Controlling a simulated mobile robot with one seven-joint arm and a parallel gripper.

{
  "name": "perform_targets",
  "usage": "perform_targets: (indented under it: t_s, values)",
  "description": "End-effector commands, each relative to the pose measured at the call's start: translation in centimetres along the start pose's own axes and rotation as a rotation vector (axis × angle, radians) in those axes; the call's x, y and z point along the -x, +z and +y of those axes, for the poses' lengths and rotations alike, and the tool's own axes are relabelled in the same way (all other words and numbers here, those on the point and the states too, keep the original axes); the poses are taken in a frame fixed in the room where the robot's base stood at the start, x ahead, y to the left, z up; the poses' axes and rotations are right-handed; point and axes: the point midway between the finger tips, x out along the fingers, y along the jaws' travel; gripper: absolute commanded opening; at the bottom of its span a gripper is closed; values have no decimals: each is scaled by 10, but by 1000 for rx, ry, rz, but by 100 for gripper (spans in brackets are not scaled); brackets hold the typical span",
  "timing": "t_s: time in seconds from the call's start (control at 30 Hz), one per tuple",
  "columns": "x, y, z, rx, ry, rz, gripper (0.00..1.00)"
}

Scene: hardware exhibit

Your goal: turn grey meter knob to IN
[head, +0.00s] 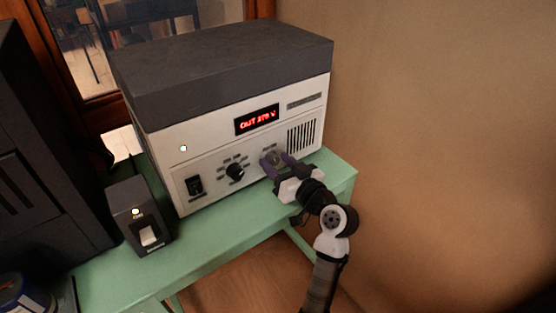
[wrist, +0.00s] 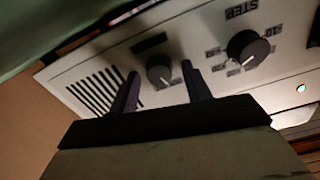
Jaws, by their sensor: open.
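The meter is a white-fronted box with a dark grey lid (head: 225,65) and a lit red display (head: 257,119). Its smaller grey knob (wrist: 160,69) shows in the wrist view, with a pale pointer mark toward the bottom of the picture. In the head view the knob is largely hidden by my gripper (head: 277,162). In the wrist view my open gripper (wrist: 161,73) has one finger on each side of this knob, with visible gaps. I cannot make out an IN label.
A larger black knob (head: 235,171), marked STEP in the wrist view (wrist: 247,48), sits beside the grey knob. A black rocker switch (head: 194,186) is farther left. A small dark switch box (head: 140,217) stands on the green table (head: 222,238). A wall (head: 430,130) rises at right.

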Motion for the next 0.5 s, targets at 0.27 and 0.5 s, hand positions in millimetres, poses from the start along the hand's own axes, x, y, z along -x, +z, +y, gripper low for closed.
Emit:
perform_targets:
  t_s: [0.27,0.5]
  values:
    - [-3,0,0,0,0,0,48]
    - [-3,0,0,0,0,0,22]
